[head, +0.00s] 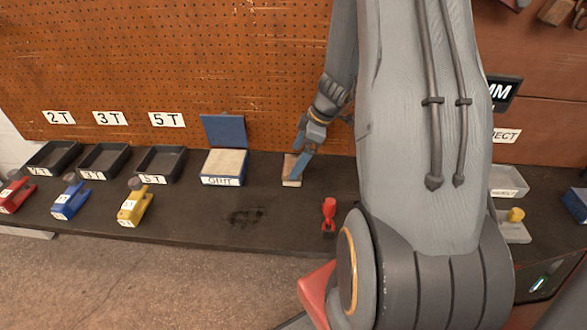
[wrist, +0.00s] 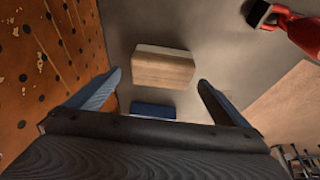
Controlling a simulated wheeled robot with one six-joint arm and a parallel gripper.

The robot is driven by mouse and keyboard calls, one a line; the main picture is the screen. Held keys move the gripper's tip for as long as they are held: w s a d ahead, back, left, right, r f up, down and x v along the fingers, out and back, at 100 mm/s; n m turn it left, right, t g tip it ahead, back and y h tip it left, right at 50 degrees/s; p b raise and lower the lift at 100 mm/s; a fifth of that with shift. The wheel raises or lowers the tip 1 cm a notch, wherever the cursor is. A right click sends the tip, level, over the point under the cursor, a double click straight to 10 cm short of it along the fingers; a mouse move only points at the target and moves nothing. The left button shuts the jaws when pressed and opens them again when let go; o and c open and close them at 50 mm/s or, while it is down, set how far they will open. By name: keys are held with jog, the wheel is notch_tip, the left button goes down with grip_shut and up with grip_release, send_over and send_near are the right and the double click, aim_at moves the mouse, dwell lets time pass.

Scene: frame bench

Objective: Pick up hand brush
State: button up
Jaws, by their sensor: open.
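The hand brush (head: 290,172) is a small wooden block with a pale underside, lying on the dark bench near the pegboard. It also shows in the wrist view (wrist: 164,72), ahead of the fingers and roughly centred between them. My gripper (head: 301,165) is above the brush in the head view, pointing down, and partly covers it. In the wrist view my gripper's two blue-grey fingers (wrist: 160,80) are spread, one on each side of the brush, with gaps to both sides. The gripper is empty. I cannot tell how far the fingertips are above the bench.
A box labelled GRIT (head: 223,167) with a raised blue lid stands left of the brush. A red tool (head: 329,213) stands to the right, nearer the front. The pegboard (head: 200,60) rises behind. Black trays (head: 160,164) line the left. The bench before the brush is clear.

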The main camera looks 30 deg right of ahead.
aim_at(294, 164)
jog(key=shift+p+x, duration=0.8)
jog(key=shift+x, duration=1.3)
jog(key=shift+s, duration=0.15)
jog(key=c, duration=1.3)
jog(key=shift+o, duration=0.2)
jog(key=shift+d, duration=0.1)
jog(key=shift+r+b, duration=1.3)
jog(key=shift+r, duration=3.65)
